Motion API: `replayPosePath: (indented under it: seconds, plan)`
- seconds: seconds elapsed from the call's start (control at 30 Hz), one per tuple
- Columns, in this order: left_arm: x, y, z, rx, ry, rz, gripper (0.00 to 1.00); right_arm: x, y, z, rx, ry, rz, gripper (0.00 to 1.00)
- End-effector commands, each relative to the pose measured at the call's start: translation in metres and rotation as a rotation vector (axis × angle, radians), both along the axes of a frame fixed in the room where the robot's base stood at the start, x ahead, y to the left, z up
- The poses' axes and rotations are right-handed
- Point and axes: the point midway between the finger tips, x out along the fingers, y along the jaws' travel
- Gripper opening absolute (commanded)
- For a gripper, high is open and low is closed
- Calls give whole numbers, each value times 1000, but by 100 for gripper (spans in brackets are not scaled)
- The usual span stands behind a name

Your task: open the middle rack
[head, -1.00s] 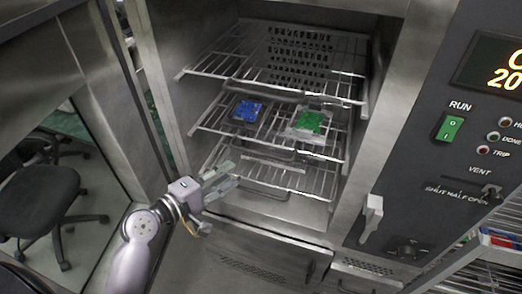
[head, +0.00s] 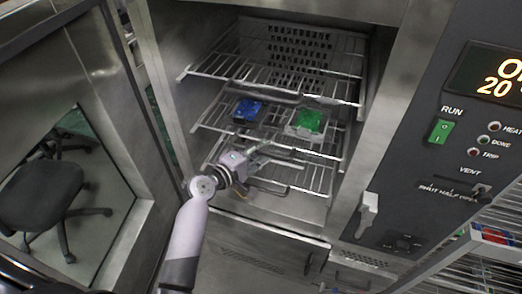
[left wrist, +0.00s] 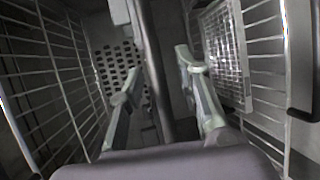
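The middle rack (head: 206,122) is a wire shelf inside the open oven, carrying a blue item (head: 248,110) and a green item on a pale tray (head: 309,122). My left gripper (head: 284,160) is at the front of this rack and hides part of its front edge and handle. In the left wrist view the gripper's two fingers (left wrist: 158,62) are apart, with a dark bar (left wrist: 148,35) running between them. I cannot tell whether they touch it. Wire racks show on both sides there. My right gripper is not in view.
An upper rack (head: 215,67) is above and a lower rack (head: 310,180) below, close to my gripper. The oven door (head: 100,110) stands open at left. The control panel (head: 450,165) is at right. A chair (head: 45,195) shows through the door window.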

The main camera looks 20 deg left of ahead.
Motion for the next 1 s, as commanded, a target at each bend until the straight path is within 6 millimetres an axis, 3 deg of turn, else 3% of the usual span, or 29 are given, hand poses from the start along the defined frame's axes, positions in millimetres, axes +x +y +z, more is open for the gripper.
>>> replayPosePath:
  seconds: [0.1, 0.57, 1.0]
  plan:
    - [0, 0, 0, 0, 0, 0, 32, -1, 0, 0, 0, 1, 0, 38]
    - [0, 0, 0, 0, 0, 0, 1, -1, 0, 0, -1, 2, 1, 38]
    - [-1, 1, 0, 0, 1, 0, 0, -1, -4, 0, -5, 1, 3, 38]
